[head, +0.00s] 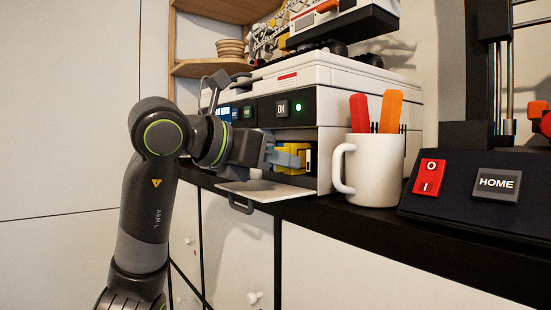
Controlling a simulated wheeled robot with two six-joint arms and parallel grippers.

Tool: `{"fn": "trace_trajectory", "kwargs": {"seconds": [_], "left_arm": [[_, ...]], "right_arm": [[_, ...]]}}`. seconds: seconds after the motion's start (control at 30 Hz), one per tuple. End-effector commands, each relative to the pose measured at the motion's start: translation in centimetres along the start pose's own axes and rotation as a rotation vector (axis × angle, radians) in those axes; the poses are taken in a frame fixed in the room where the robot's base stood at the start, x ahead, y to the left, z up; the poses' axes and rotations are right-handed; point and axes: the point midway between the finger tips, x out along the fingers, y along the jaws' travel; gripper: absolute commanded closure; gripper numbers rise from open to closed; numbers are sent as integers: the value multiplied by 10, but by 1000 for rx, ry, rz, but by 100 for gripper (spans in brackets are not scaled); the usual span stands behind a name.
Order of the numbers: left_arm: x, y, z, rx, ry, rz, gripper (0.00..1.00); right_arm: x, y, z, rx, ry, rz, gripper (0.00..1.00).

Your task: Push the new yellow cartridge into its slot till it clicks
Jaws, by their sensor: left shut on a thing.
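The yellow cartridge (291,158) is at the printer's open front bay, its near end at the bay opening. My left gripper (285,158) reaches in from the left and is shut on the cartridge. The slot behind it is hidden by the gripper and the cartridge, so I cannot tell how deep the cartridge sits. The printer (335,85) is white with a dark front panel, an ON button and a green light. Its front flap (265,190) is folded down below the bay. My right gripper is not in view.
A white mug (378,170) holding red and orange tools stands right of the bay, close to the printer. A dark control box (480,205) with a red switch and a HOME button is farther right. The dark shelf edge (345,215) runs along the front.

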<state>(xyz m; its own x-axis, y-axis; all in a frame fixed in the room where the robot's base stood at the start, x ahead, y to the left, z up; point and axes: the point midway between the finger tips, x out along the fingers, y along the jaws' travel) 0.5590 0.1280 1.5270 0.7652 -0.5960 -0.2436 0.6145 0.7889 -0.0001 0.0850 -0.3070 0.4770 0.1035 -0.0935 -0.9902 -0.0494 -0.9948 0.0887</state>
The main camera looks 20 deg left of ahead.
Motion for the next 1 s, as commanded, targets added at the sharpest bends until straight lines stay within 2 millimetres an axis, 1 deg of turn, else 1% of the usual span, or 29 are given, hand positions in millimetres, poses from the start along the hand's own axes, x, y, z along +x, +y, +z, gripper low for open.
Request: {"fn": "trace_trajectory", "kwargs": {"seconds": [1.0], "left_arm": [[25,0,7,-2,0,-1,100]], "right_arm": [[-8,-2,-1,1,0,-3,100]]}}
